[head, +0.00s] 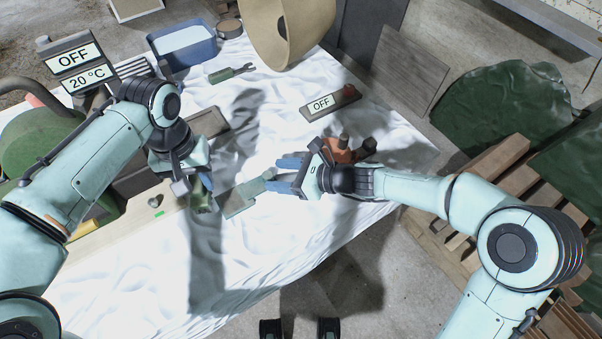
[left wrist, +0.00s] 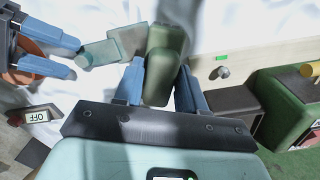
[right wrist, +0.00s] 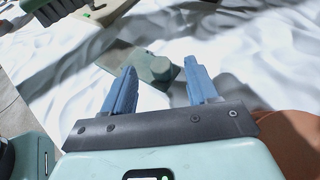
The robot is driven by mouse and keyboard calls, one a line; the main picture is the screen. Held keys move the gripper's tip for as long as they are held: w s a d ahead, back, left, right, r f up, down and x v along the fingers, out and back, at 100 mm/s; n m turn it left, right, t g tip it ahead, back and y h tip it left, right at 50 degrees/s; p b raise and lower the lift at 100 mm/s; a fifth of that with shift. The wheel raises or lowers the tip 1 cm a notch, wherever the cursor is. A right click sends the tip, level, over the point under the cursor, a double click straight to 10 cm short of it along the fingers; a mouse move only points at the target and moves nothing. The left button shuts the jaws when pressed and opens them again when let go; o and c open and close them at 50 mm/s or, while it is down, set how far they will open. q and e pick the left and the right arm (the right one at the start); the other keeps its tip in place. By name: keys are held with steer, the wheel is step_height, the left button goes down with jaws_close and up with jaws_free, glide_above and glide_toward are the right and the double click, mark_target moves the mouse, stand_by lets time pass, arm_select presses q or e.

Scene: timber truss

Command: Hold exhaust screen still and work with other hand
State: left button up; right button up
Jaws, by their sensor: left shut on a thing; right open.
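My left gripper (head: 200,186) is shut on a dark green block (left wrist: 160,60), low over the cloth-covered table. A flat pale grey-green piece (head: 238,199) with a narrow, knobbed end lies right beside the block; I cannot tell whether they are joined. I cannot tell for certain which of them is the exhaust screen. The pale piece shows in the left wrist view (left wrist: 125,42) and, with its round knob, in the right wrist view (right wrist: 145,66). My right gripper (head: 284,174) is open and empty, its fingers pointing at the narrow end, which appears just beyond them.
An orange-brown object with dark knobs (head: 345,150) stands behind my right gripper. An OFF display (head: 322,103), a green fork-ended tool (head: 230,73), a blue bin (head: 183,45) and a beige curved shell (head: 275,30) are farther back. White cloth in front is clear.

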mark_target(247, 190)
steer(key=shift+x, duration=1.35)
jaws_close()
